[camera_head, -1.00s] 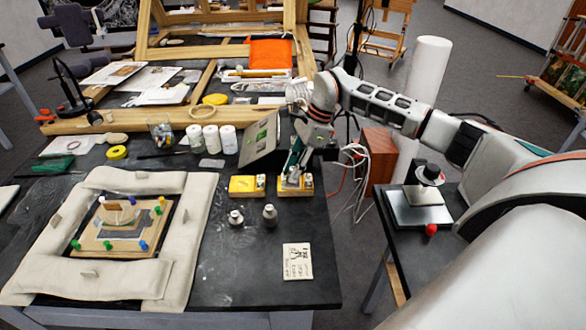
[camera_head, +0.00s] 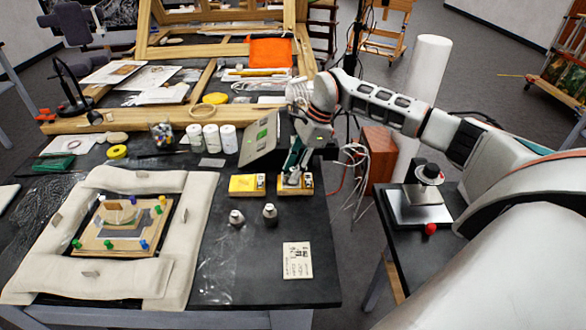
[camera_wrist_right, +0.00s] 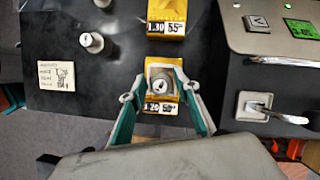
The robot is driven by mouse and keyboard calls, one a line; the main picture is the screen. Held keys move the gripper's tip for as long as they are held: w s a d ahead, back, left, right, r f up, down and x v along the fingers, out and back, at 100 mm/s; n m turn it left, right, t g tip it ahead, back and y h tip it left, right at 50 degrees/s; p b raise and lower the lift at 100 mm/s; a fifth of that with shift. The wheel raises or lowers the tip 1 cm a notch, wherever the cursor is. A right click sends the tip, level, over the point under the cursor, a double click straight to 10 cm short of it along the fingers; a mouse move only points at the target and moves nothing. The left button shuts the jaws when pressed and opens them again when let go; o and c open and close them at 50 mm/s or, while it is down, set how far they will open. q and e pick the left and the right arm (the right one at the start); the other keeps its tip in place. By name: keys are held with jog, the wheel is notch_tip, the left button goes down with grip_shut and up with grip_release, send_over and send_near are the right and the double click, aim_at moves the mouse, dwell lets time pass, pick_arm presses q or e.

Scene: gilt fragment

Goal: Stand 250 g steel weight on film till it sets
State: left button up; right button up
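My right gripper (camera_head: 292,176) is at the rear right of the black table, pointing down over the right yellow block (camera_head: 308,185). In the right wrist view, its teal-padded fingers (camera_wrist_right: 161,78) stand open on either side of a grey weight (camera_wrist_right: 160,84) on that block, with some yellow showing between. Two more knobbed grey weights, a left one (camera_head: 236,217) and a right one (camera_head: 270,212), stand on the table in front. Their markings are too small to read. The fragment (camera_head: 120,212) lies on a pinned board inside pale padding. I cannot make out the film on it. My left gripper is out of view.
Another yellow block (camera_head: 245,186) stands left of the gripper. A tilted grey panel (camera_head: 260,138) is close behind it. White jars (camera_head: 211,138) stand at the back. A note card (camera_head: 297,260) lies at the front right. The table between card and padding is mostly clear.

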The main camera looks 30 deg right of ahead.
jog(key=shift+r+p, duration=0.7)
jog(key=shift+r, duration=0.55)
jog(key=shift+o, duration=0.4)
jog(key=o, duration=0.5)
jog(key=shift+r, duration=2.5)
